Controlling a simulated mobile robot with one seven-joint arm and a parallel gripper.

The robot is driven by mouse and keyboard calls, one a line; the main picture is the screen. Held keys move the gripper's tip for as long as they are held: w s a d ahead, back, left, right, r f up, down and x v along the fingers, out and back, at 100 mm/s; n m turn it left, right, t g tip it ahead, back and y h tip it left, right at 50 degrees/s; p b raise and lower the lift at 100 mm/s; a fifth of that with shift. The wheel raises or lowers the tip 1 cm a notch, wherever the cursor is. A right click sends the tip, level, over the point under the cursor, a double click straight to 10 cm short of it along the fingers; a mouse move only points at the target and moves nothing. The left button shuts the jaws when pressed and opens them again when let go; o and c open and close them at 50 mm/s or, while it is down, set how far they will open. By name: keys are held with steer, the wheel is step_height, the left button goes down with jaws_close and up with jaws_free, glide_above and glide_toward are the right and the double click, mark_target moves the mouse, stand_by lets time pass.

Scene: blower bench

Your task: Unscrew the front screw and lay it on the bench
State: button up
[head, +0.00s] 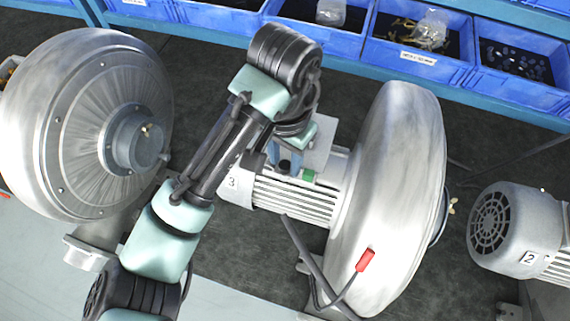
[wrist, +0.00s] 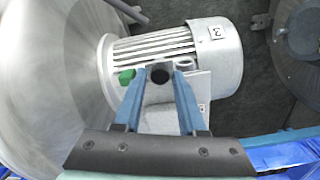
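The motor marked 3 (head: 290,200) lies joined to a large silver blower housing (head: 392,205). A pale terminal box (wrist: 160,118) with a green part (wrist: 126,76) sits on the motor's side; the green part (head: 309,175) also shows in the head view. My gripper (wrist: 160,76) points at this box with its two blue fingers apart. A small dark round piece (wrist: 160,74) shows between the fingertips; I cannot tell if it is the front screw or if the fingers touch it. In the head view my gripper (head: 288,165) is partly hidden by my arm.
Another silver blower (head: 85,125) stands at the left and a motor marked 2 (head: 515,232) at the right. Blue bins (head: 415,55) of small parts line the back. A red-tipped part (head: 366,260) with a dark cable is at the middle blower's front.

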steer(key=m+b, duration=0.1)
steer(key=m, duration=0.4)
steer(key=shift+m, duration=0.3)
steer(key=m+b, duration=0.1)
steer(key=m, duration=0.4)
steer(key=shift+f+b, duration=0.1)
steer(key=shift+b, duration=0.25)
steer(key=m+b, duration=0.2)
steer(key=m, duration=0.4)
steer(key=m+b, duration=0.1)
steer(key=m, duration=0.3)
steer(key=shift+c, duration=0.3)
jaws_close()
steer(key=shift+r, duration=0.2)
